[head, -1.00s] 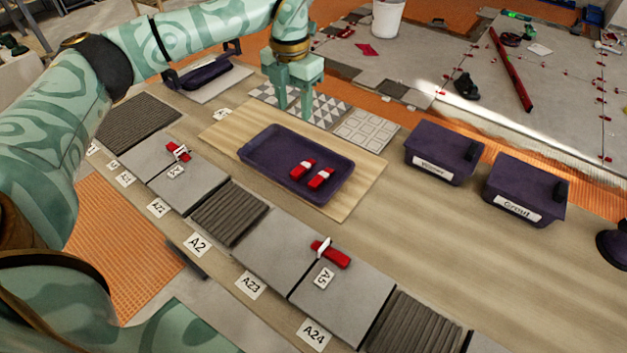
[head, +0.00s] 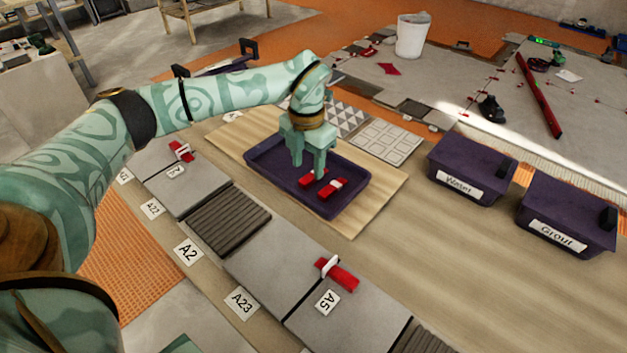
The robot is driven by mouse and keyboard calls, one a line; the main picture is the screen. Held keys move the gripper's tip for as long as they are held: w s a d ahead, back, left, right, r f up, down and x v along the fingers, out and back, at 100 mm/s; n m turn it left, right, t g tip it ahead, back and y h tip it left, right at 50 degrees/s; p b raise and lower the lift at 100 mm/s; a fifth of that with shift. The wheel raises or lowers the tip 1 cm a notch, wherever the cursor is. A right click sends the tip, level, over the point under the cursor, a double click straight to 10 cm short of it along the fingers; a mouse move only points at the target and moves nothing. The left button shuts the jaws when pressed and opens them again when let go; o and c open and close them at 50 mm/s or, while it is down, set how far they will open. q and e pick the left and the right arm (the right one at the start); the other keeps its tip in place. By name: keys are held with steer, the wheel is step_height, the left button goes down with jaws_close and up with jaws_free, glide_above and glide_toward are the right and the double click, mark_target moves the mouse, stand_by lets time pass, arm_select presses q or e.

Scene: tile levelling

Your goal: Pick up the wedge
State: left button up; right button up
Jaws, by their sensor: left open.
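Two red wedges with white bands lie side by side in the purple tray (head: 262,172). The right wedge (head: 331,190) shows clearly. The left wedge (head: 308,179) is partly behind my fingers. My left gripper (head: 307,170) is open above the tray, its fingers pointing down just over the left wedge. I cannot tell whether the fingers touch it. Two more red pieces with white clips sit on the grey tiles, one by the A5 label (head: 338,273) and one farther left (head: 181,151). My right gripper is not in view.
The tray rests on a light wooden board (head: 378,203). Patterned tiles (head: 387,143) lie behind the tray. Grey and ribbed tiles (head: 229,219) line the front.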

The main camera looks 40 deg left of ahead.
mark_target(308, 177)
arm_select(q)
step_height(308, 177, down, 4)
steer(key=shift+w+r+b, duration=0.1)
steer(key=shift+b, duration=0.55)
steer(key=shift+r, duration=0.15)
steer(key=shift+c, duration=0.3)
jaws_close()
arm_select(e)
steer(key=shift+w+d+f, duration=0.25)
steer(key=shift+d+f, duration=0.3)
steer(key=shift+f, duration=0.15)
arm_select(q)
steer(key=shift+r, duration=0.1)
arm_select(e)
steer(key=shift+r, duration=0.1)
